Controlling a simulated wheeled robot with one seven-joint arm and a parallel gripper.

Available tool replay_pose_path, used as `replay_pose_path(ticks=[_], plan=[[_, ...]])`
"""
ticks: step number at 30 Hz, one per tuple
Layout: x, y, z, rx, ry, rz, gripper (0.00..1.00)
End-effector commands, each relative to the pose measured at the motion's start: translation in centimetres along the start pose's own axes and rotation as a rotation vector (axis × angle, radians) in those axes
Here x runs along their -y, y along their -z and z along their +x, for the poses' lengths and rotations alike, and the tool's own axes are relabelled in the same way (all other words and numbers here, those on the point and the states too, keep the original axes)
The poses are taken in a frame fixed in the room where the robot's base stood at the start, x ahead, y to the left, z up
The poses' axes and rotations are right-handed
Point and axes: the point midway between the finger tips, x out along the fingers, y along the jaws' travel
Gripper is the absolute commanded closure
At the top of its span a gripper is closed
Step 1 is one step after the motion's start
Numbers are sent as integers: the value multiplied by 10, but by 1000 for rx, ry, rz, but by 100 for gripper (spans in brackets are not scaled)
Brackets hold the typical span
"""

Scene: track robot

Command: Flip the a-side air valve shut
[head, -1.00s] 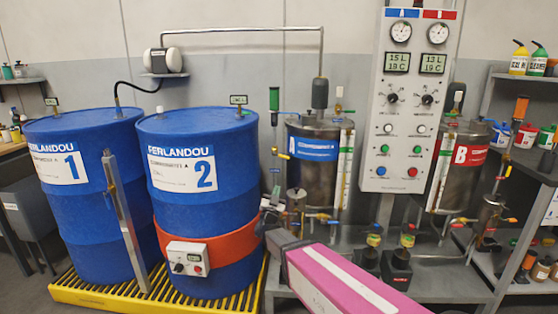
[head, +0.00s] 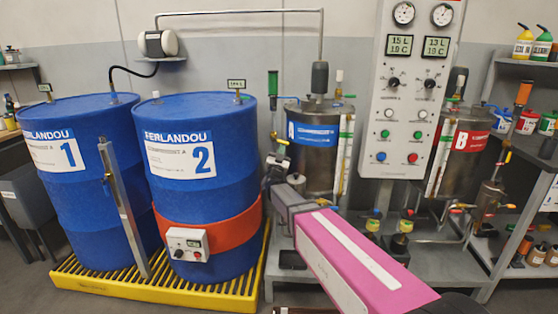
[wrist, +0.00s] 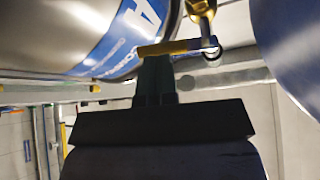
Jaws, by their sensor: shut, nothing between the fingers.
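Tank A (head: 314,160), steel with a blue A label (head: 312,134), stands right of drum 2. My gripper (head: 277,162) is at the tank's left side, in the gap beside the drum. In the wrist view my gripper (wrist: 155,70) is shut, with its dark fingers together. A yellow-handled lever (wrist: 165,47) lies across just beyond the fingertips, touching or very close. It joins a brass valve body (wrist: 202,8) at the upper right; I take this for the a-side air valve. The tank's A label (wrist: 135,35) is behind it.
Blue drum 2 (head: 195,200), with an orange heater band (head: 232,230), stands close left of my gripper on a yellow grating (head: 160,292). A control panel (head: 408,100) and tank B (head: 462,165) are to the right. Several small valves and pipes sit below the tanks.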

Motion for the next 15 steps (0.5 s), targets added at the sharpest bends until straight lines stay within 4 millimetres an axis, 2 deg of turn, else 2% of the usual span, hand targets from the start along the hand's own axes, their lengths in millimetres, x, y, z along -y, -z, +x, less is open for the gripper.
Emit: replay_pose_path(ticks=[5, 15], plan=[[0, -1, 11, 1, 0, -1, 100], [0, 0, 12, 1, 0, 0, 100]])
